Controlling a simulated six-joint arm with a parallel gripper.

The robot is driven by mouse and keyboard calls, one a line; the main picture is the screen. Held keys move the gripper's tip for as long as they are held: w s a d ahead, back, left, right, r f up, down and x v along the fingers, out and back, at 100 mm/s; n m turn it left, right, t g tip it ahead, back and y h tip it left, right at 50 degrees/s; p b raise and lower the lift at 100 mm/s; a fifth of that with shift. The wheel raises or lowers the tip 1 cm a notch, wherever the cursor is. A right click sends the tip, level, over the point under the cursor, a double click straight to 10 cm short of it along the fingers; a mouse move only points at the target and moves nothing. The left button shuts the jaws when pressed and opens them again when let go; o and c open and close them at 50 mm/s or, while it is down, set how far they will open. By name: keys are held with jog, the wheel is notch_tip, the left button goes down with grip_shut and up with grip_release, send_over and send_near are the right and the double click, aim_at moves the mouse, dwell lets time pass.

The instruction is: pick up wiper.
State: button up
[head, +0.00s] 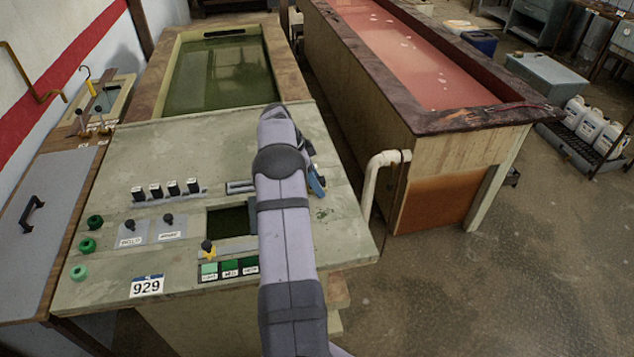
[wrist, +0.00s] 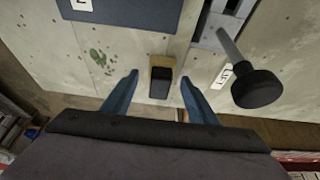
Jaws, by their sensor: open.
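A small block with a tan top and a dark face, which I take to be the wiper (wrist: 160,80), is on the pale panel near its edge in the wrist view. My gripper (wrist: 159,79) is open, with one blue finger on each side of the block and a gap on both sides. I cannot tell how far above the panel the fingertips are. In the head view a blue part of my gripper (head: 317,182) shows at the right of my arm, over the control panel (head: 180,155). My arm hides the block there.
A black-knobbed lever (wrist: 256,88) stands close to the right finger in the wrist view. The panel also bears black switches (head: 165,190), green knobs (head: 88,244) and a yellow-based lever (head: 208,249). Behind are a green-liquid tank (head: 220,75) and a red one (head: 410,50). A white pipe (head: 370,180) is right.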

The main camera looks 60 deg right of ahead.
jog(key=c, duration=1.1)
jog(key=shift+r, duration=0.1)
notch_tip(320, 180, up, 8)
jog(key=b, duration=0.2)
jog(key=shift+r+b, duration=0.1)
jog(key=shift+b, duration=0.3)
jog(key=shift+r, duration=0.8)
jog(key=shift+o, duration=0.7)
jog(key=shift+c, duration=0.3)
